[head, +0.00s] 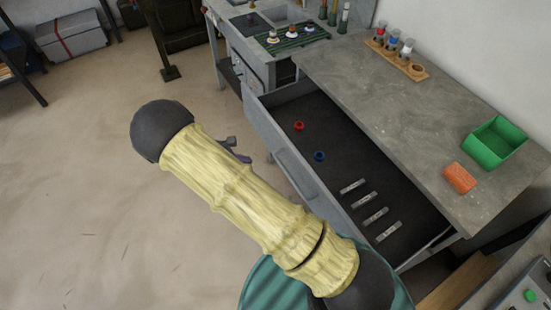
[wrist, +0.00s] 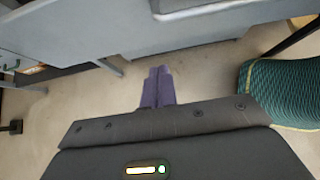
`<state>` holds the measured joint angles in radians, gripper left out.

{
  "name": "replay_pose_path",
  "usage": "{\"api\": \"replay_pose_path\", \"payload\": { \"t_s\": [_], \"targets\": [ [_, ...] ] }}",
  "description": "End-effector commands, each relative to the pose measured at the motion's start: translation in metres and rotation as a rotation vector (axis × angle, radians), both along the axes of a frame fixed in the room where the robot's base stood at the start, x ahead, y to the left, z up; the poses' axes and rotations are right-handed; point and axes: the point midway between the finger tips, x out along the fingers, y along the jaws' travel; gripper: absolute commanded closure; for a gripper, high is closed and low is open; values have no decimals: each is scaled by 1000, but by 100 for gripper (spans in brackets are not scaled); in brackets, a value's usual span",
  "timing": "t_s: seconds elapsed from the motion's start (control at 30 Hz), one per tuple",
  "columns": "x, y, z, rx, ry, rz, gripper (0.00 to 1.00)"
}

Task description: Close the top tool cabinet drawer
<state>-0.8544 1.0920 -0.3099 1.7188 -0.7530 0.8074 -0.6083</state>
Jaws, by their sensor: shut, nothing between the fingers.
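The top drawer (head: 283,155) of the grey tool cabinet is pulled well out, with its inside showing. Its front has a long grey handle (head: 296,173). In the wrist view the grey drawer front (wrist: 110,32) crosses the top of the picture, with part of the handle (wrist: 205,9) at the upper edge. My gripper (wrist: 158,72) shows there with its purple fingers together and empty. In the head view my gripper (head: 238,152) is mostly hidden behind my arm, to the left of the drawer front. It looks apart from the drawer.
The drawer holds a red ring (head: 299,126), a blue ring (head: 319,155) and several metal bars (head: 365,200). On the worktop (head: 400,120) stand a green bin (head: 495,143), an orange block (head: 459,177) and a wooden rack (head: 398,60). The floor left of the drawer is clear.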

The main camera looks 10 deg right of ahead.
Motion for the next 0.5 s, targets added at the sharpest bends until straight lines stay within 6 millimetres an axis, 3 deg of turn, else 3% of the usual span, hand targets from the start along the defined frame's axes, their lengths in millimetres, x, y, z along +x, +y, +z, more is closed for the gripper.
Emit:
{"api": "replay_pose_path", "payload": {
  "t_s": [0.27,0.5],
  "targets": [
    [0,-2,0,2,-1,-6,100],
    [6,-20,-16,2,1,-9,100]
  ]
}}
